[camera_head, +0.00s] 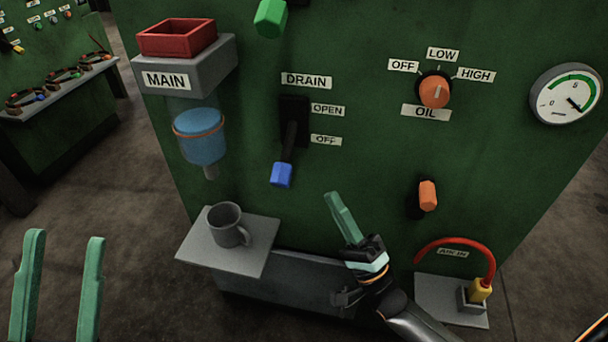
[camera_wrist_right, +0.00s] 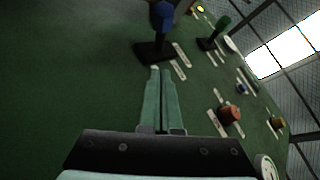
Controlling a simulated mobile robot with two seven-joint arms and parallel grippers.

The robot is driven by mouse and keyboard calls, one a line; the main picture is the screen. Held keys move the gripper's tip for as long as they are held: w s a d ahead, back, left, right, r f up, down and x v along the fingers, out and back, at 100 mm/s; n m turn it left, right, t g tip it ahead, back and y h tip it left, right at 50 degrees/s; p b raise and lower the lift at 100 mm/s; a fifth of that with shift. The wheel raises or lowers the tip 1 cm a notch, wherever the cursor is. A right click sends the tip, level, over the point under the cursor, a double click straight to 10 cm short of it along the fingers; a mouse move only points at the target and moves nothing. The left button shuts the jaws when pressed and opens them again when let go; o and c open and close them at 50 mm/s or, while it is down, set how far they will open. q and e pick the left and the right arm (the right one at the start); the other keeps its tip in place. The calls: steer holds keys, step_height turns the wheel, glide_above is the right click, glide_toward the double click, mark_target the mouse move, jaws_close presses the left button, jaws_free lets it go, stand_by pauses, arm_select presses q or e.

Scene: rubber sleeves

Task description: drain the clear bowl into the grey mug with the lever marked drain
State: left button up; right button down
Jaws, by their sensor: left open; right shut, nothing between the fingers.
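The clear bowl (camera_head: 200,137) holds blue liquid under the grey MAIN box, its spout above the grey mug (camera_head: 229,226). The mug stands upright on a small shelf; its inside looks dark. The drain lever (camera_head: 282,174) has a blue knob and points down, past the OFF label; the knob also shows in the right wrist view (camera_wrist_right: 162,14). My right gripper (camera_head: 332,197) is shut and empty, below and right of the knob, apart from it; its fingers also show in the right wrist view (camera_wrist_right: 156,70). My left gripper (camera_head: 64,236) is open and empty at the lower left.
The shelf (camera_head: 262,262) juts from the green panel (camera_head: 375,140). An orange OIL knob (camera_head: 435,91), a gauge (camera_head: 567,95), an orange-handled lever (camera_head: 428,194) and a red cable (camera_head: 470,242) lie to the right. A green handle (camera_head: 270,17) is above the DRAIN label.

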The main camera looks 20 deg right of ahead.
mark_target(287, 152)
arm_select(q)
steer(key=shift+f, duration=0.3)
arm_select(e)
steer(key=w+a+r, duration=0.4)
steer(key=r, duration=0.1)
steer(key=shift+a, duration=0.3)
arm_select(q)
steer(key=shift+r, duration=0.1)
arm_select(e)
steer(key=shift+w+r, duration=0.1)
steer(key=shift+r, duration=0.05)
